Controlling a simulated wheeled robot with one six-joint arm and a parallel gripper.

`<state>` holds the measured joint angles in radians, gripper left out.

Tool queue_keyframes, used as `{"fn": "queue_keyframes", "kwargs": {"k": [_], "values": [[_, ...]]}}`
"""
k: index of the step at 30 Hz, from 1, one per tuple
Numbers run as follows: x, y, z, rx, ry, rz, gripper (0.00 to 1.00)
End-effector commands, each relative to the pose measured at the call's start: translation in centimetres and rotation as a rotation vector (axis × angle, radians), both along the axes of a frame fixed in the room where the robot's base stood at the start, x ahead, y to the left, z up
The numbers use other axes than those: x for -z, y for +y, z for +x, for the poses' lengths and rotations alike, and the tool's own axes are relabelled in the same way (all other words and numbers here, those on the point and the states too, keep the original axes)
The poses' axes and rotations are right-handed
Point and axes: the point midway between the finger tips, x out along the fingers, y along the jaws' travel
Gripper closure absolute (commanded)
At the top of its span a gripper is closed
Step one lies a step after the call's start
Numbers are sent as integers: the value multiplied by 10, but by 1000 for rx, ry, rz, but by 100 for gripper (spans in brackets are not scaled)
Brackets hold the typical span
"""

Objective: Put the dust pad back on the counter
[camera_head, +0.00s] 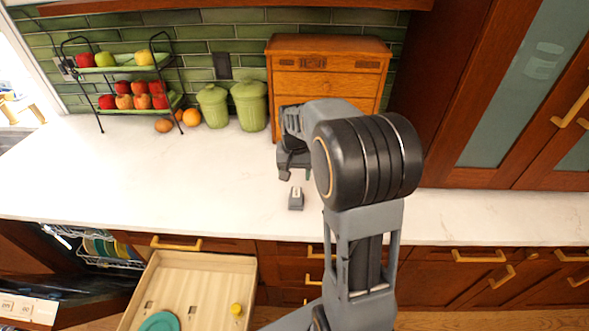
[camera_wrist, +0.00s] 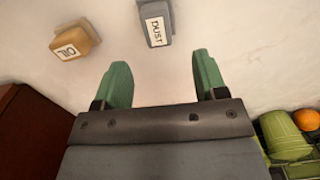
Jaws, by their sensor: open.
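The dust pad (camera_wrist: 156,24) is a small grey block with a white label reading DUST. It lies on the white counter (camera_head: 150,170) and also shows in the head view (camera_head: 296,199), just in front of my gripper (camera_head: 294,172). In the wrist view my gripper (camera_wrist: 162,73) has its two green fingers spread apart with nothing between them.
A tan block labelled OIL (camera_wrist: 75,40) lies near the dust pad. A wooden drawer box (camera_head: 328,75), green canisters (camera_head: 250,105) and a fruit rack (camera_head: 118,80) stand at the back. Below the counter, an open drawer (camera_head: 190,285) holds a teal plate (camera_head: 160,322) and yellow cup (camera_head: 237,309).

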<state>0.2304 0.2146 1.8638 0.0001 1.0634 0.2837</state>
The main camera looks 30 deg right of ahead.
Motion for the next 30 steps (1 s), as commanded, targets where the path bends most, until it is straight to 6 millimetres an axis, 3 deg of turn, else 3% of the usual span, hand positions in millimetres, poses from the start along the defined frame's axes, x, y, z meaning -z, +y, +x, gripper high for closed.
{"fn": "queue_keyframes", "kwargs": {"k": [8, 18, 24, 30], "values": [[-29, 10, -11, -39, -31, -7, 35], [-66, 64, -93, -297, -219, -56, 35], [-65, 83, -135, -427, -313, -83, 35], [-61, 92, -156, -494, -362, -98, 35]]}}
